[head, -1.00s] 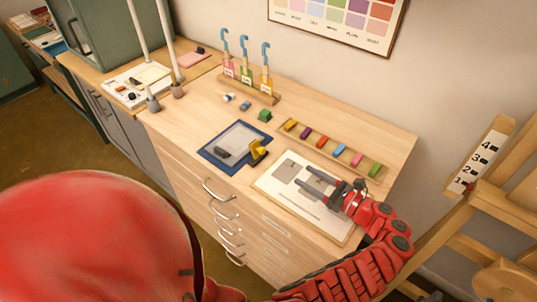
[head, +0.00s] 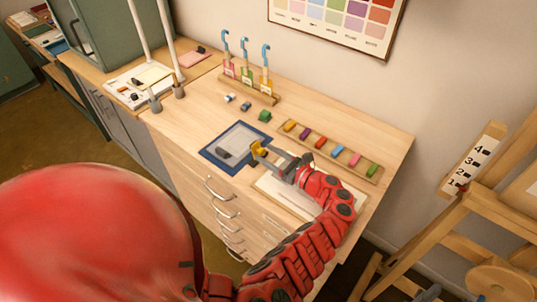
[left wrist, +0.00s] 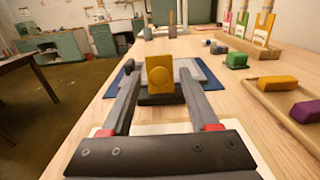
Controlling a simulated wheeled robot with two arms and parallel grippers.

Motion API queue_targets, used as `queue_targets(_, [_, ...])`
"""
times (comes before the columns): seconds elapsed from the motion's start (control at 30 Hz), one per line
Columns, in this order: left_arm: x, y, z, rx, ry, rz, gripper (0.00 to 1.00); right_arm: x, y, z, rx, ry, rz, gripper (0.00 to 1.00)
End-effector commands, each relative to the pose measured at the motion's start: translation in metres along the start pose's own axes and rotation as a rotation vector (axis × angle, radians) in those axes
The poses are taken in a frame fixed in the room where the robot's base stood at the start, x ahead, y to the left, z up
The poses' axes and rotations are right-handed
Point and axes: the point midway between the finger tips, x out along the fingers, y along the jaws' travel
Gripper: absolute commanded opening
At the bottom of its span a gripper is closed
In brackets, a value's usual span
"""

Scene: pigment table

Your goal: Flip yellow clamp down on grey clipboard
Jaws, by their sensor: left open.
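The yellow clamp (head: 259,148) stands upright at the right edge of the grey clipboard (head: 240,137), which lies over a blue sheet or mat (head: 208,157). In the left wrist view the clamp (left wrist: 159,75) shows as a yellow block with a round mark, on a dark base (left wrist: 160,99). My left gripper (head: 266,156) is open, and its fingers reach to the clamp. In the left wrist view the clamp shows between the two fingertips (left wrist: 160,77); contact cannot be told. My right gripper is not in view.
A white sheet on a board (head: 275,188) lies under my left arm. A wooden tray of coloured blocks (head: 373,178) lies to the right.

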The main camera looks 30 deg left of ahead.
Motion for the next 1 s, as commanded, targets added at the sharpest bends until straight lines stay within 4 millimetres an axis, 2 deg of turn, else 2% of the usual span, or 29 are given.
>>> queue_targets(0.07, [0.000,0.000,0.000,0.000,0.000,0.000,0.61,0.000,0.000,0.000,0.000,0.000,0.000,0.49])
queue_targets(0.4, [-0.001,0.000,0.000,0.000,0.000,-0.001,0.01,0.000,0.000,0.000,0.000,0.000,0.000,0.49])
queue_targets(0.63, [-0.001,0.000,0.001,0.000,0.001,-0.001,0.00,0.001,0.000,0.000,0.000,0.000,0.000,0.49])
queue_targets(0.77, [0.000,0.000,0.004,0.000,0.014,-0.001,0.00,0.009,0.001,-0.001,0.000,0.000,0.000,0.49])
queue_targets(0.87, [0.001,0.000,0.009,0.001,0.043,-0.002,0.00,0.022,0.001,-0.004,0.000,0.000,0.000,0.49])
queue_targets(1.0, [0.004,0.000,0.017,0.000,0.113,0.001,0.00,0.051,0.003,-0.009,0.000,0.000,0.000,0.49])
